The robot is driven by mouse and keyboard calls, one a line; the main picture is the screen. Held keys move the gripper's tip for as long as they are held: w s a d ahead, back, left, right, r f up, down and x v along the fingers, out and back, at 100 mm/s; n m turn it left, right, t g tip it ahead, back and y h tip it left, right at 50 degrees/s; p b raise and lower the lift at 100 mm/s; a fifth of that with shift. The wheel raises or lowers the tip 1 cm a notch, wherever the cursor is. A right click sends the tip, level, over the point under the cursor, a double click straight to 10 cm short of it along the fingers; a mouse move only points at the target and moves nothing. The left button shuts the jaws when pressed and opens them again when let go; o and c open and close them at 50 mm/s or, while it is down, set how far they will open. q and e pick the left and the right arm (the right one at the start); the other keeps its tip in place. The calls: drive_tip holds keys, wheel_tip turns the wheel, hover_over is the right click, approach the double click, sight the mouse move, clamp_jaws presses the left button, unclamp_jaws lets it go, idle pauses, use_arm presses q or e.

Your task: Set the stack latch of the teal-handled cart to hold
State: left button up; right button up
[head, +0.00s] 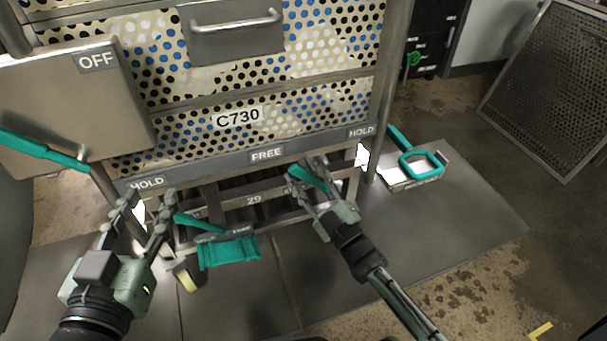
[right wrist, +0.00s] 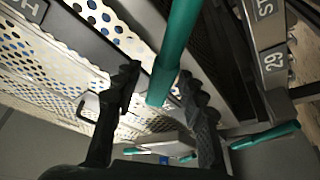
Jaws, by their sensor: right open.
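The cart has a grey label strip (head: 255,156) reading HOLD at the left, FREE in the middle and HOLD at the right. A teal lever (head: 313,179) shows below the strip, between FREE and the right HOLD. My right gripper (head: 304,172) is open at this lever. In the right wrist view, the teal bar (right wrist: 178,45) comes down between the open fingers, its lower end near them; contact cannot be told. My left gripper (head: 150,204) is open and empty, below the left HOLD, beside another teal lever (head: 200,222).
A teal pedal (head: 228,252) sits low on the frame numbered 29. A plate marked OFF (head: 95,62) with a teal handle (head: 40,149) is at left. A teal-handled floor fitting (head: 421,164) stands right. A perforated panel (head: 550,85) stands at far right; floor between is clear.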

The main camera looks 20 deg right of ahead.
drive_tip(key=shift+c, duration=0.4)
clamp_jaws()
